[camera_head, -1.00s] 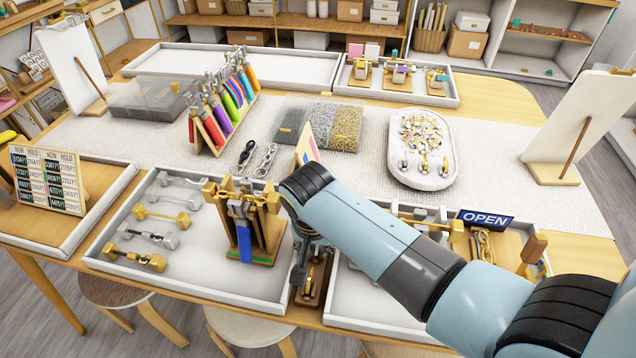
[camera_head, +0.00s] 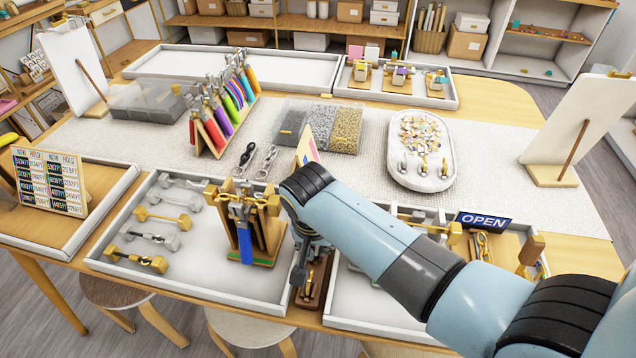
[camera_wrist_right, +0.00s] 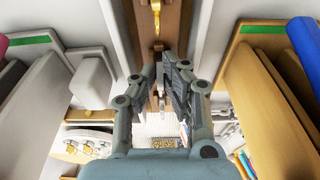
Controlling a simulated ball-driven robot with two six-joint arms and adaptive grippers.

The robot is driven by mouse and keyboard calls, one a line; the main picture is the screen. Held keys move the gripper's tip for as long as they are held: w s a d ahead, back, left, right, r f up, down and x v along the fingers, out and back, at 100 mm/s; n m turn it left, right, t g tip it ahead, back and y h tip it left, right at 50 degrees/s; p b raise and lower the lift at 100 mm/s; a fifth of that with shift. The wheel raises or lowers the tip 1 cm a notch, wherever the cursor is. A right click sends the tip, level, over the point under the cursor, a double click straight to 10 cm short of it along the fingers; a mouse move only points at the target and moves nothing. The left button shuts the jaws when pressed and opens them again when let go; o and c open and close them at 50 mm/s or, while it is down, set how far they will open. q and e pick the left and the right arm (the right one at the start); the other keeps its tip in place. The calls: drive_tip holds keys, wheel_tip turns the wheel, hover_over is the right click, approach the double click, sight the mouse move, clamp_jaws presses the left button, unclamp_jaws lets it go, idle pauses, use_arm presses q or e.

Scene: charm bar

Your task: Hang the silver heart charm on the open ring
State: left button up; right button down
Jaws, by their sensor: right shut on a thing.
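My right gripper (camera_head: 300,274) points down at the front of the table, beside a small wooden stand with a gold fitting (camera_head: 312,284). In the right wrist view the gripper's fingers (camera_wrist_right: 160,62) are closed in on a small thing, just short of the wooden stand and its gold fitting (camera_wrist_right: 156,15). The held thing is mostly hidden by the fingers, so I cannot make out a heart shape. I cannot make out the open ring clearly either; the gripper covers part of the stand. My left gripper is not in view.
A wooden rack with a blue strap (camera_head: 245,243) stands close left of the gripper. Gold and silver bars lie in the left white tray (camera_head: 205,280). An OPEN sign (camera_head: 484,220) stands to the right. An oval charm tray (camera_head: 398,176) and a clear bead box (camera_head: 345,129) are farther back.

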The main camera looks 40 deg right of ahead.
sight(316, 248)
drive_tip(key=shift+r+p, duration=0.95)
drive_tip(key=shift+r, duration=1.25)
